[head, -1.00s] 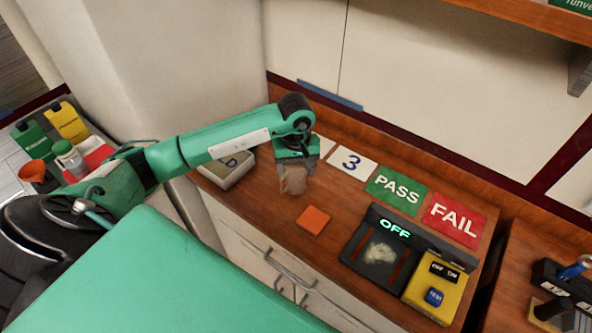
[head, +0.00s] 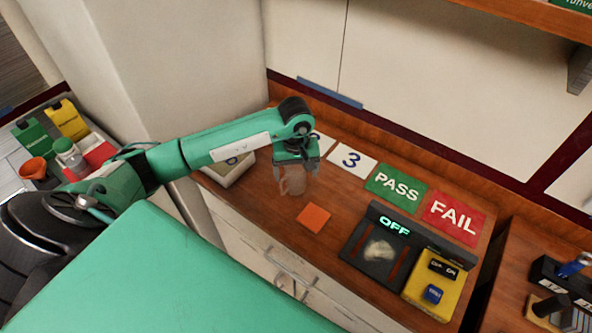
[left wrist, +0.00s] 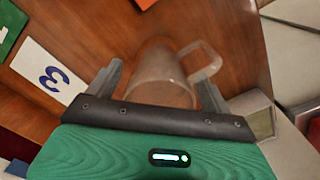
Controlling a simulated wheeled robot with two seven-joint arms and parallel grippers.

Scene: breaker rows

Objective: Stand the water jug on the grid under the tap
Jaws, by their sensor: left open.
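A clear, see-through jug (left wrist: 158,72) with a loop handle at its right is in the left wrist view, on the brown wooden worktop. My left gripper (left wrist: 163,78) is open, with one finger on either side of the jug's body. I cannot tell whether the fingers touch it. In the head view my left gripper (head: 296,182) points down over the worktop, with the jug faint between its fingers. My right gripper is not in view. No tap or grid shows clearly in these frames.
An orange square (head: 313,218) lies just in front of the gripper. A white card with a 3 (head: 351,161), a green PASS card (head: 396,188) and a red FAIL card (head: 453,218) lie behind. A black device reading OFF (head: 378,250) stands right. A pale box (head: 231,170) is left.

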